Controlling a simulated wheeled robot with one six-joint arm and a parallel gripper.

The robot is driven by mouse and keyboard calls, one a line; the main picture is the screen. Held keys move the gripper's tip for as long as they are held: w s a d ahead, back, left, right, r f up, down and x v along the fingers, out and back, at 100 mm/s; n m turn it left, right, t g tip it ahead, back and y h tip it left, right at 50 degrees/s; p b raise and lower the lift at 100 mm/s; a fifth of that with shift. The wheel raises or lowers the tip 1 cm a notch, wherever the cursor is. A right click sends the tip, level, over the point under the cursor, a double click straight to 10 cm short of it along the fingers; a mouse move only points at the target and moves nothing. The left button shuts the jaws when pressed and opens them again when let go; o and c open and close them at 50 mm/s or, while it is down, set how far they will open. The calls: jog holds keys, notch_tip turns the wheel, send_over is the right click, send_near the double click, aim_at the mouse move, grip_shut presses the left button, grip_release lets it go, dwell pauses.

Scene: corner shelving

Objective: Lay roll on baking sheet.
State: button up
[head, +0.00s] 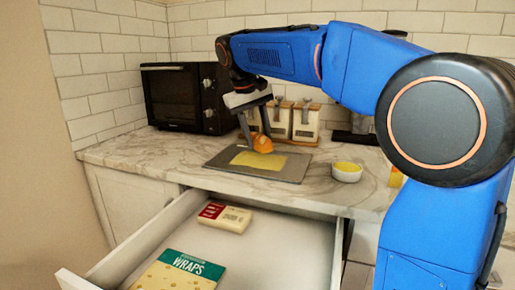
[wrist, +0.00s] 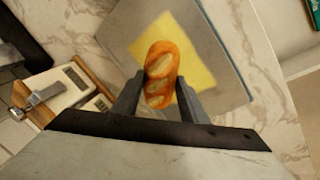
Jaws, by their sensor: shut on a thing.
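The roll (head: 262,144) is orange-brown with pale scores on top. My gripper (head: 257,138) is shut on it, with one finger on each side in the wrist view (wrist: 161,92). The roll, also clear in the wrist view (wrist: 161,70), is over the grey baking sheet (head: 226,152). A yellow sheet-like patch (head: 258,160) lies on the baking sheet under and in front of the roll. The baking sheet lies flat on the marble counter and fills the upper middle of the wrist view (wrist: 120,38). I cannot tell whether the roll touches the sheet.
A black toaster oven (head: 185,97) stands at the back left. White canisters (head: 306,122) on a wooden board stand behind the sheet. A white bowl (head: 347,172) with yellow contents is to its right. Below, an open drawer (head: 270,250) holds a wraps packet (head: 180,272) and a red-and-cream packet (head: 224,217).

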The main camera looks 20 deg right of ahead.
aim_at(258, 147)
jog(key=shift+f, duration=2.05)
jog(key=o, duration=0.7)
jog(key=shift+o, duration=0.2)
jog(key=v, duration=1.2)
